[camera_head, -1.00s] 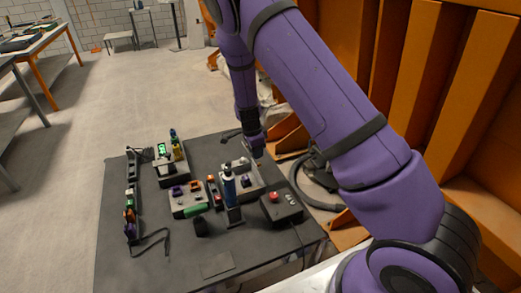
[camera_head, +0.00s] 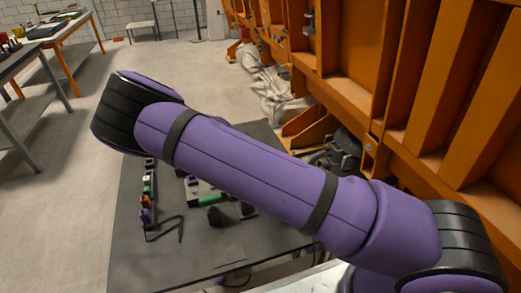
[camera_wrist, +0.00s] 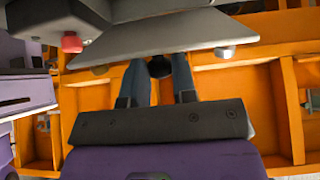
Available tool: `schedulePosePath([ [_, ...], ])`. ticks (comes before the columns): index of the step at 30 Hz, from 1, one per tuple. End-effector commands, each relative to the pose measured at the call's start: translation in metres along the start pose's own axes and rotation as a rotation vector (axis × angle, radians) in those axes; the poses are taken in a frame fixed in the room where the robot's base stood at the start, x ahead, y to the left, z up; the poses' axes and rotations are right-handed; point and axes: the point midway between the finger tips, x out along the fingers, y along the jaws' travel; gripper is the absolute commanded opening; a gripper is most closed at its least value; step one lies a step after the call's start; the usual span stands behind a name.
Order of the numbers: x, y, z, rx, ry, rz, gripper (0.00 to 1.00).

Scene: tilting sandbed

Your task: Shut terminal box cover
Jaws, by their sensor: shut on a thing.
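In the wrist view, the two fingers of my gripper (camera_wrist: 157,74) reach up to the near edge of a light grey plate (camera_wrist: 165,44), which looks like the terminal box cover. The fingers are shut on a small dark rounded part (camera_wrist: 158,65) at that edge, probably a knob or tab of the cover. The plate is seen at a slant, so how far open it stands I cannot tell. In the head view, my arm hides the terminal box and my gripper.
A red button (camera_wrist: 71,42) shows left of the plate in the wrist view. In the head view, the dark table (camera_head: 135,260) carries a strip of small coloured parts (camera_head: 147,195) and a black cable (camera_head: 170,227). Orange steel framing (camera_head: 350,60) stands close on the right.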

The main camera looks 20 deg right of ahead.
Motion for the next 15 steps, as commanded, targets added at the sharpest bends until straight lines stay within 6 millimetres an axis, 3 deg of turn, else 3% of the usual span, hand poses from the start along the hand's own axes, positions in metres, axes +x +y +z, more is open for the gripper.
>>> schedulePosePath([
  [3, 0.000, -0.001, 0.014, -0.005, 0.094, -0.005, 0.00],
  [15, 0.005, -0.001, 0.046, -0.002, 0.075, -0.002, 0.00],
])
